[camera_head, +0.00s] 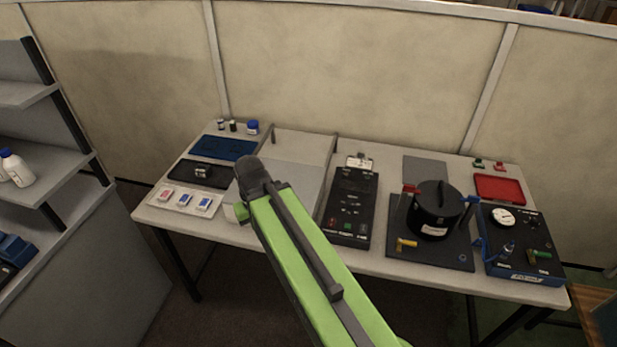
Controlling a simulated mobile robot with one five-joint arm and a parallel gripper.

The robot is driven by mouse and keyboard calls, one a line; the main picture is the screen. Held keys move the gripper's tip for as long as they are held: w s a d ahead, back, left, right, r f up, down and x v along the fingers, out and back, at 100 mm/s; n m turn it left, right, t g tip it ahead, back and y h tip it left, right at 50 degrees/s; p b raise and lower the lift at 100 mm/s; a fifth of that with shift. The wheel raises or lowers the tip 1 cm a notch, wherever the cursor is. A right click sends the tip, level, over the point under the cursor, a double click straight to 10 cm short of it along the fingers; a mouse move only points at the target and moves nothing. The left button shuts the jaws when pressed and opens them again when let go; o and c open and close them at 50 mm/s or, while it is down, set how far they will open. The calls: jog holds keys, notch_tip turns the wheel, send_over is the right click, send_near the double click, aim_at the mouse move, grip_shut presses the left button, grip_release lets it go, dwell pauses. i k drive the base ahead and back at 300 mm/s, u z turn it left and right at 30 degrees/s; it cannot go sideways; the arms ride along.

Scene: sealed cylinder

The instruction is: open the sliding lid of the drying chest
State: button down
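A pale grey box (293,178), which looks like the drying chest, stands on the table just left of its middle. Its flat top looks closed, with no opening visible. Two rails run back from it, with a small dark post (273,139) at the end of the left one. My green arm reaches up from the bottom of the picture and covers the chest's front and left part. Its dark end joint (254,172) is over the chest's left edge. My gripper's fingers are hidden behind the arm, so its opening and any contact with the chest cannot be seen.
Left of the chest are a white card tray (187,200), a black tray (200,173) and a blue mat (223,147). Right are a black control panel (351,205), a black cylinder (436,209) on a dark plate and a blue gauge box (520,245). Shelves (45,160) stand far left.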

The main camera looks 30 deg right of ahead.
aim_at(307, 181)
jog(key=u, duration=1.7)
jog(key=k, duration=0.75)
jog(key=z, duration=0.6)
jog(key=i, duration=1)
jog(key=u, duration=0.05)
